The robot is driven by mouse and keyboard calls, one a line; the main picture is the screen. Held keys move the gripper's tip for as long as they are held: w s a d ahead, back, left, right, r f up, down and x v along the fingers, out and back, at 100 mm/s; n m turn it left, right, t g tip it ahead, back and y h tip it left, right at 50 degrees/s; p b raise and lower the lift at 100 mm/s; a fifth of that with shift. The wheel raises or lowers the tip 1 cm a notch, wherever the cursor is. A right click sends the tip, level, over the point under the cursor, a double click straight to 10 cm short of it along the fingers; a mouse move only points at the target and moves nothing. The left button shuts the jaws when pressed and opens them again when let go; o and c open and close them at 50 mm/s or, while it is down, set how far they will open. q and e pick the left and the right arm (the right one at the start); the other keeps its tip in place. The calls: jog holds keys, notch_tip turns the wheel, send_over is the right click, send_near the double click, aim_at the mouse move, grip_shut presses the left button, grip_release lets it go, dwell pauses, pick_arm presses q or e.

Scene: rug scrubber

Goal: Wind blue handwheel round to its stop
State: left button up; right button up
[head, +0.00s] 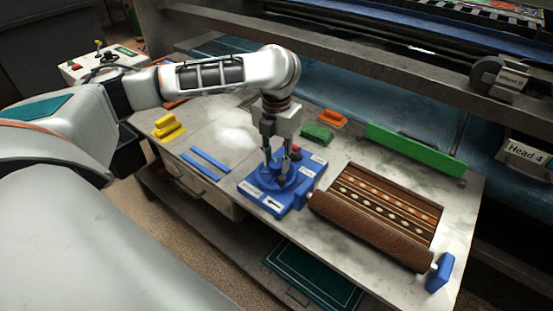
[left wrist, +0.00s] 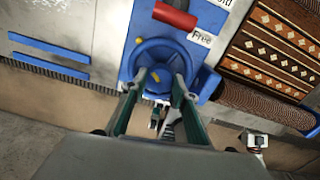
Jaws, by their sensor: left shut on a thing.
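The blue handwheel (head: 277,176) lies flat on a blue base at the middle of the bench in the head view. It also shows in the left wrist view (left wrist: 161,50), as a blue ring with a yellow mark near its middle. My left gripper (head: 274,160) points down onto the handwheel from above. In the left wrist view its two fingers (left wrist: 157,88) reach the near part of the wheel and are shut on it; the exact contact is partly hidden. A red knob or lever (left wrist: 175,17) sits just beyond the wheel. My right gripper is not in view.
A rolled brown patterned rug (head: 370,232) lies right of the base, beside a blue end block (head: 439,272). Blue strips (head: 205,161), yellow blocks (head: 167,127) and green blocks (head: 317,132) lie around. A long green bar (head: 415,150) stands behind the rug.

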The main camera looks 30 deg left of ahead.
pick_arm(q)
jog(key=m, duration=0.5)
jog(key=shift+m, duration=0.3)
jog(key=m, duration=1)
jog(key=shift+m, duration=2.3)
jog(key=o, duration=1.1)
